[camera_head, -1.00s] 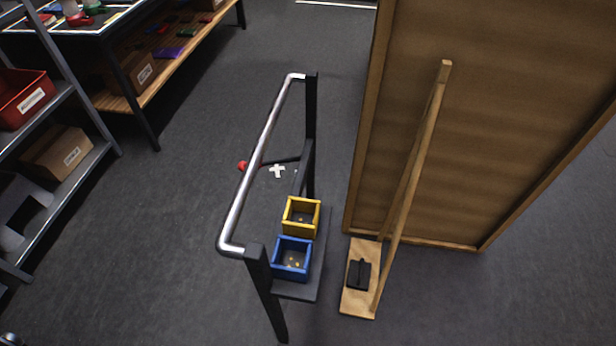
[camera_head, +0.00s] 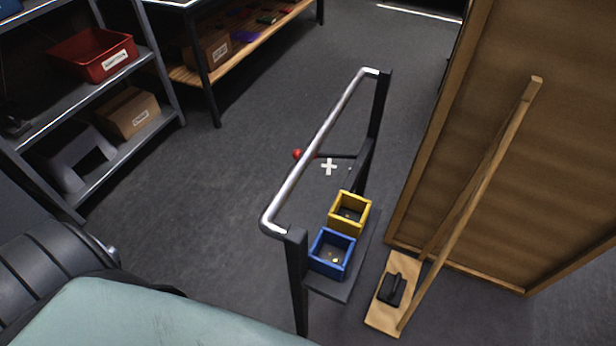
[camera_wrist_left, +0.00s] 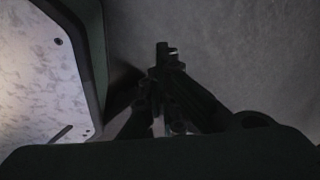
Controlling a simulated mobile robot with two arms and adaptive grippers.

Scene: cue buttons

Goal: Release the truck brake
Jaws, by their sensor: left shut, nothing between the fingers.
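The truck (camera_head: 318,150) stands right of centre in the head view, with a shiny metal push handle on black posts. A dark bar with a red knob (camera_head: 298,154), which looks like the brake lever, sticks out to the left behind the handle at lower height. My left gripper (camera_wrist_left: 166,52) shows dark in the left wrist view. Its fingers are shut and empty over grey floor, and no part of the truck shows there. My left gripper is not seen in the head view. My right gripper is in neither view.
The truck carries a yellow bin (camera_head: 348,213) and a blue bin (camera_head: 331,253). A shelf (camera_head: 150,125) with a red crate (camera_head: 92,54) stands left. Open floor (camera_head: 225,185) lies between shelf and truck.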

